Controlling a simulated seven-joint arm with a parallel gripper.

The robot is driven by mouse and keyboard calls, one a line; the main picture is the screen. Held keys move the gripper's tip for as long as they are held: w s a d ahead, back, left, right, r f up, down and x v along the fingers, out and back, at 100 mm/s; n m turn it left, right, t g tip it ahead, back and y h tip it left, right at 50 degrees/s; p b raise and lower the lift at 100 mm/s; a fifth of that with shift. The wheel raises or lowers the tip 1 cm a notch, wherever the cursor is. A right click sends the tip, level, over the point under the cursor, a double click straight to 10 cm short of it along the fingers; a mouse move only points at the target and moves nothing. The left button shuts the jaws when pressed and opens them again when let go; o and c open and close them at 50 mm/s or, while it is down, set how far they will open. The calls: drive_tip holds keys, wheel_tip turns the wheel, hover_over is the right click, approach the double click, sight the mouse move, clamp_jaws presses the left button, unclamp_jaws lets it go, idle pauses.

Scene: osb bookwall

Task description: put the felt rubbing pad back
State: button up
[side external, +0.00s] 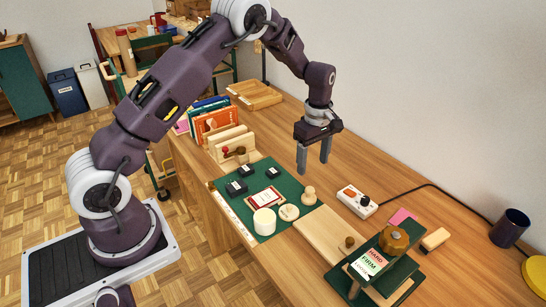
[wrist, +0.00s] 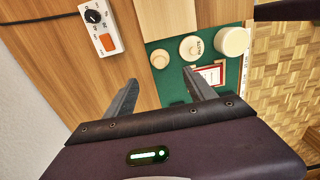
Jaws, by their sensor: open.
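A small round wooden piece with a knob on top (side external: 309,196) stands on the right edge of the green mat (side external: 284,182). It may be the felt rubbing pad, but no felt shows. It also appears in the wrist view (wrist: 160,59), just beyond the gap between my fingers. My gripper (side external: 314,168) is open and empty, pointing down above the table behind the mat. In the wrist view both fingers (wrist: 160,78) are spread apart. A round lid marked PASTE (side external: 289,212) and a cream cylinder (side external: 264,222) lie beside the knobbed piece.
Black blocks (side external: 236,187) and a red-framed card (side external: 267,197) lie on the mat. A switch box with a cord (side external: 357,201) is to the right. A green press with a wooden knob (side external: 394,240) stands in front; books (side external: 210,120) stand at the back left.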

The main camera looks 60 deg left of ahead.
drive_tip(key=s+d+r+m+t, duration=0.1)
drive_tip(key=s+d+r+m, duration=0.25)
drive_tip(key=s+r, duration=0.45)
drive_tip(key=s+d+r+m+t, duration=0.2)
drive_tip(key=s+r+m, duration=0.3)
drive_tip(key=r, duration=0.8)
drive_tip(key=s+r+m+t, duration=0.1)
drive_tip(key=s+m, duration=0.3)
drive_tip(key=s, duration=0.6)
drive_tip(key=s+d+r+m+t, duration=0.1)
drive_tip(key=s+m, duration=0.4)
drive_tip(key=s, duration=0.4)
drive_tip(key=shift+s+d+r+t, duration=0.15)
drive_tip(key=shift+s+d+t, duration=0.15)
drive_tip(key=shift+s, duration=0.1)
drive_tip(key=shift+m, duration=0.25)
